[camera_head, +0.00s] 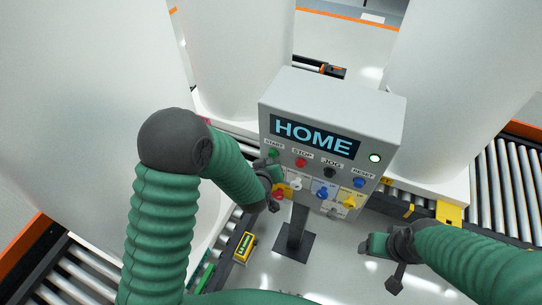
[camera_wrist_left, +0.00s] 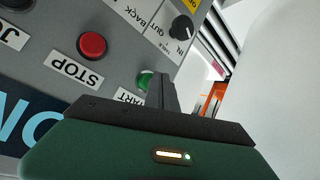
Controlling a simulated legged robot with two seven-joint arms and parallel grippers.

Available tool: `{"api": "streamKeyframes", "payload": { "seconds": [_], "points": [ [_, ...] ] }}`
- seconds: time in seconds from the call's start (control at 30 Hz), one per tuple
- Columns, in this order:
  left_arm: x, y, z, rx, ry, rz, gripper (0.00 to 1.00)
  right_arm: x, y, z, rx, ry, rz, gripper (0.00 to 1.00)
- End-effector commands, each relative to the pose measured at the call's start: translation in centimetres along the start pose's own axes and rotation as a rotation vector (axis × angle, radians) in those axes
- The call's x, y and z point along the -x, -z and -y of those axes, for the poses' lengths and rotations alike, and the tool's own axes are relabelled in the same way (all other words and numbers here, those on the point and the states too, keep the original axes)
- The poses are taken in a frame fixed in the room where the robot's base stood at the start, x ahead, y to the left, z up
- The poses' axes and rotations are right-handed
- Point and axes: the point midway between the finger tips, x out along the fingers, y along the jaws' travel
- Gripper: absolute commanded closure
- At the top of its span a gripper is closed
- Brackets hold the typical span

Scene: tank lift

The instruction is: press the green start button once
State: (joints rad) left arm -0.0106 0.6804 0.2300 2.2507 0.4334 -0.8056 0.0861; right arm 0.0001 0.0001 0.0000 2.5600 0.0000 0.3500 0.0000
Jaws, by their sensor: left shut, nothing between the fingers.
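The green start button (camera_head: 274,153) sits at the upper left of the grey control panel (camera_head: 330,100), under the START label. In the left wrist view, the green button (camera_wrist_left: 145,77) is partly hidden behind my left gripper (camera_wrist_left: 162,90). My left gripper (camera_head: 272,167) is shut and empty, its tips at the panel's left side close by the button. I cannot tell whether they touch it. My right gripper (camera_head: 374,244) is low at the right, away from the panel; its jaws are too small to read.
The panel display (camera_head: 314,136) reads HOME. The red stop button (camera_head: 300,162), black jog button (camera_head: 330,172) and blue reset button (camera_head: 359,182) are in the same row, with several knobs below. White tanks (camera_head: 240,60) and roller conveyors (camera_head: 505,180) surround the panel.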

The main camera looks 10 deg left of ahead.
Motion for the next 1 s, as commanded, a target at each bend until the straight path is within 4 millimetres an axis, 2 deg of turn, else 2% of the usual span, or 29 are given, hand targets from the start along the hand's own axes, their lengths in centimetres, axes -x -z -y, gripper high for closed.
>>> {"api": "streamKeyframes", "payload": {
  "seconds": [0.2,0.53,1.0],
  "points": [
    [1.1,-0.6,0.6,0.001,0.0,0.0,1.0,-0.2,0.0,0.0,0.0,0.0,0.0,0.31],
    [1.4,-0.8,0.8,0.0,0.0,0.001,1.0,-0.3,-0.1,0.0,0.0,0.0,0.0,0.31],
    [5.6,-3.1,3.1,-0.001,0.0,0.0,1.0,-0.9,-0.2,0.0,0.0,0.0,0.0,0.31]
  ]
}}
